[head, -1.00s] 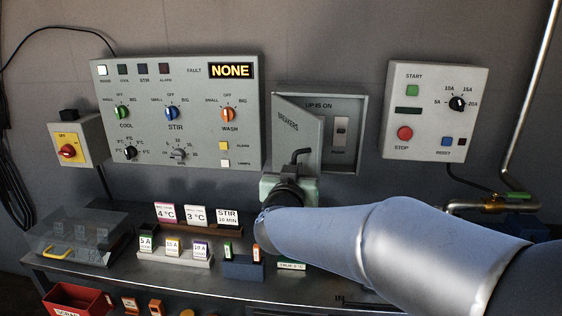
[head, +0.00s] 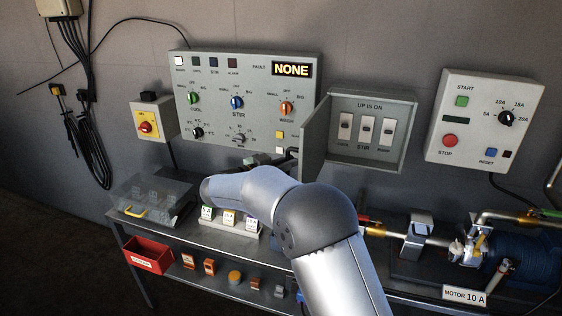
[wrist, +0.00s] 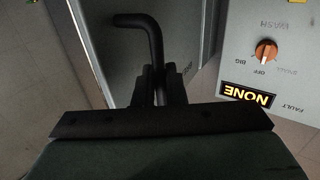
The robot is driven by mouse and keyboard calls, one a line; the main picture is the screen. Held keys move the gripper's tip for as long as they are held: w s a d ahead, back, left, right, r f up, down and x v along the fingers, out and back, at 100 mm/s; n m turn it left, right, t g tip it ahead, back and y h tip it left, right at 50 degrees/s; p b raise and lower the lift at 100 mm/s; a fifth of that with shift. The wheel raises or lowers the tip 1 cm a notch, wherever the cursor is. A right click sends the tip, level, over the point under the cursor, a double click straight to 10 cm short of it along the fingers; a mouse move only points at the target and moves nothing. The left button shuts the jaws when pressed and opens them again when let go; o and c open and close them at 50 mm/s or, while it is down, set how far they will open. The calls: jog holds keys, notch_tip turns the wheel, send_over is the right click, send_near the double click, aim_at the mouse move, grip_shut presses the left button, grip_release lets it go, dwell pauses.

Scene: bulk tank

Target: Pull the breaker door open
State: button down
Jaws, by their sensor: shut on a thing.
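The grey breaker door (head: 314,137) stands swung open at the left side of the breaker box (head: 416,132). My gripper (wrist: 158,85) is shut on the handle's lower end. In the head view the gripper is mostly hidden behind my arm, and only a bit of the handle shows at the door's left face.
The control panel (head: 218,112) with its knobs is close to the left of the open door. A start-stop box (head: 486,120) hangs to the right. Below, the bench (head: 185,232) holds a clear cover (head: 150,192), label blocks and a motor (head: 535,262).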

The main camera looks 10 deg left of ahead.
jog(key=shift+w+d+r, duration=0.15)
jog(key=shift+r, duration=0.05)
jog(key=c, duration=1.6)
grip_release()
jog(key=shift+w+f, duration=0.1)
jog(key=shift+c, duration=0.2)
jog(key=shift+s+a, duration=0.25)
jog(key=shift+s, duration=0.05)
jog(key=b+v, duration=0.2)
jog(key=v, duration=1.4)
jog(key=shift+s+a+b, duration=0.25)
jog(key=shift+b, duration=0.15)
